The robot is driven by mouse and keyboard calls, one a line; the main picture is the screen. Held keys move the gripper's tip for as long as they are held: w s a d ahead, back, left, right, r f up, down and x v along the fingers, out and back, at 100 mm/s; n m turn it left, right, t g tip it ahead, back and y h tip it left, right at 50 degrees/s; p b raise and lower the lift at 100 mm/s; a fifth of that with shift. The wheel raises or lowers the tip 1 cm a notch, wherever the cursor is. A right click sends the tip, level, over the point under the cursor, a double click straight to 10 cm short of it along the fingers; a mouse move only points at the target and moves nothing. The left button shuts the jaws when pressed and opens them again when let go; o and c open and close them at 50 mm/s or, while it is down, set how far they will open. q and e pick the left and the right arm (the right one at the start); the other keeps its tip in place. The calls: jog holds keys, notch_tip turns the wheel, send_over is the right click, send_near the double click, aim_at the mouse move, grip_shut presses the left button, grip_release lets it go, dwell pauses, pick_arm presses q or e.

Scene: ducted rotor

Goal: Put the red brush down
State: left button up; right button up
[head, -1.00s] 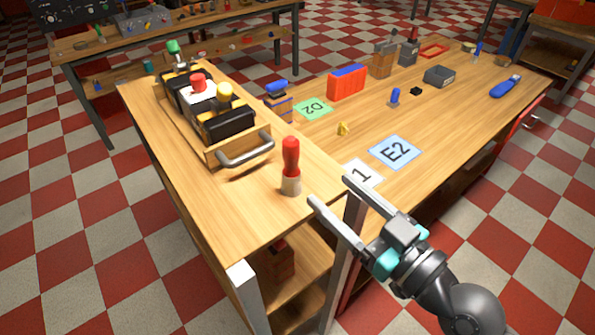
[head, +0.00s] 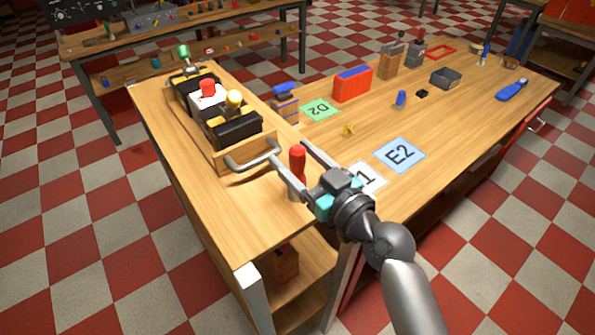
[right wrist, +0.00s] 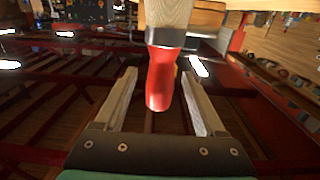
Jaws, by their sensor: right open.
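The red brush (head: 297,158) stands upright on the near part of the wooden bench, red handle up and pale end down. My right gripper (head: 286,150) is open, with one finger on each side of the handle. In the right wrist view the brush's red handle (right wrist: 160,82) sits between the two spread fingers (right wrist: 160,74), with a visible gap on both sides. The pale lower end is partly hidden by the gripper in the head view. My left gripper is not in view.
A wooden tray (head: 222,160) with a metal handle and several capped items stands just left of the brush. Cards marked D2 (head: 319,109), E2 (head: 400,154) and 1 (head: 371,178) lie to the right. The bench's near left part is clear.

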jog(key=shift+x, duration=1.2)
jog(key=shift+c, duration=0.2)
grip_shut()
